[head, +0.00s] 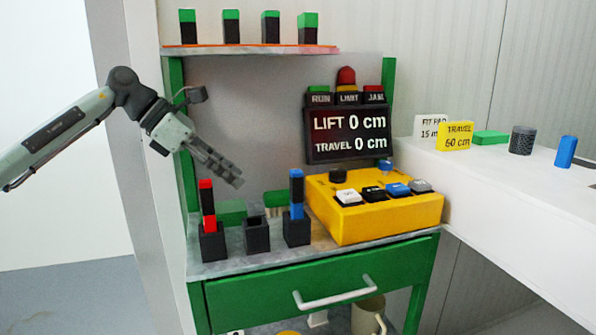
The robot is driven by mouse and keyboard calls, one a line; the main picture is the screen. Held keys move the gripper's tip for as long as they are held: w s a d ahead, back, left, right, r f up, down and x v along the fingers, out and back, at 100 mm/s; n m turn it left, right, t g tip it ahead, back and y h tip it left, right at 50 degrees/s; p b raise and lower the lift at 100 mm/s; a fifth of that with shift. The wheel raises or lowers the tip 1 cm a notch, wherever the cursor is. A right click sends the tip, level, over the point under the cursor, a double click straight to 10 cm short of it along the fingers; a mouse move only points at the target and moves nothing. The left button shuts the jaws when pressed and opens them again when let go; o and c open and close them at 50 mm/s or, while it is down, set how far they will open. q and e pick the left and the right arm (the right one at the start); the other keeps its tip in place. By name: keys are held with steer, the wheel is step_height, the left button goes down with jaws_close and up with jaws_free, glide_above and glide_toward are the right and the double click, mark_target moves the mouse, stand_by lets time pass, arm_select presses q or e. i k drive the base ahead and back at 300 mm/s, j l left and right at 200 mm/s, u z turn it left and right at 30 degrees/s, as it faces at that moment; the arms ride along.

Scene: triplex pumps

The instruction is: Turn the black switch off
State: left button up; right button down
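A yellow control box (375,218) stands on the bench at the right. On its top is a row of rocker-like switches: white (348,197), black (373,193), blue (398,189) and grey (419,186). The black switch sits between the white and blue ones; its exact tilt is too small to tell. A dark round knob (337,175) is behind the row. My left gripper (237,180) is in the air left of the box, fingers pointing down and right, well apart from the switches. Its fingers look close together, but the gap is unclear. My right gripper is out of view.
A dark display (347,134) reads LIFT 0 cm and TRAVEL 0 cm, with a red lamp (346,76) above. Black holders with red (207,197) and blue (297,187) pieces stand along the bench front. A white counter (480,185) adjoins at right.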

mark_target(338, 176)
steer(key=k+j, duration=0.1)
steer(key=j, duration=0.35)
steer(key=k+j, duration=0.1)
steer(key=j, duration=0.75)
steer(key=k+j, duration=0.15)
steer(key=j, duration=0.3)
